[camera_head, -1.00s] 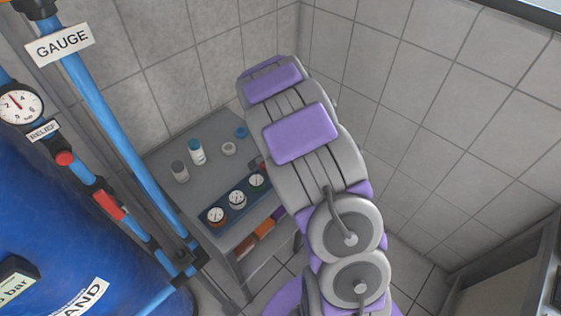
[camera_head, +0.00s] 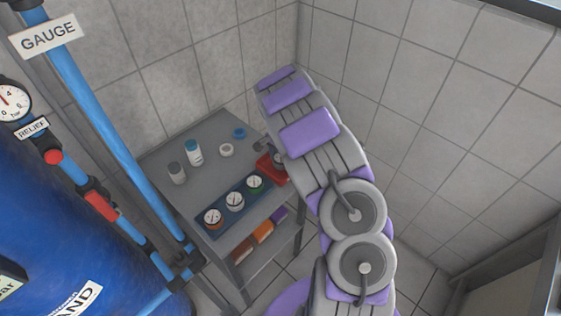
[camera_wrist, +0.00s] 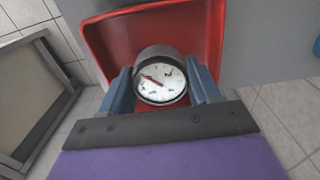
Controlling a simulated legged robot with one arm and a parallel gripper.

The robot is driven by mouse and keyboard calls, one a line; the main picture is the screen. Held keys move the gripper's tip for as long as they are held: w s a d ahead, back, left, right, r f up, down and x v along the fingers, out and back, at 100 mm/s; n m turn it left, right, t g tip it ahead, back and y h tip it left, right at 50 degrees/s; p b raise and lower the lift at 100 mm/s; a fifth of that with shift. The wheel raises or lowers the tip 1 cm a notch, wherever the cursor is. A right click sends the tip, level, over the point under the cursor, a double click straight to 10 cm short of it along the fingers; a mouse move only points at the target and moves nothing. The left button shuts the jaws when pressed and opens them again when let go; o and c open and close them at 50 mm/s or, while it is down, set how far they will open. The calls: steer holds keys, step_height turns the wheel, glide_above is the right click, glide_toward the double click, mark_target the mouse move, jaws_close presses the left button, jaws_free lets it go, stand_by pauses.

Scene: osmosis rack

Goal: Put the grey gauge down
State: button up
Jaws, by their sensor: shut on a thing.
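The grey gauge (camera_wrist: 161,78), with a white dial and a red needle, is between the two blue-grey fingers of my gripper (camera_wrist: 160,84) in the wrist view. My gripper is shut on it. The gauge shows in front of the red tray (camera_wrist: 104,45), within its outline; I cannot tell if it touches the tray floor. In the head view the red tray (camera_head: 268,168) is at the right edge of the grey table (camera_head: 215,143), partly hidden by my arm. The held gauge is not clearly seen there.
A blue rack (camera_head: 222,213) with three gauges stands at the table's front. Two capped bottles (camera_head: 194,153), a white ring (camera_head: 226,150) and a blue ring (camera_head: 240,132) stand behind. Blue pipes (camera_head: 95,110) and a blue tank (camera_head: 50,220) are at left.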

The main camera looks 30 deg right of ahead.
steer(key=shift+f, duration=0.75)
steer(key=o, duration=1.4)
steer(key=shift+a+r, duration=0.1)
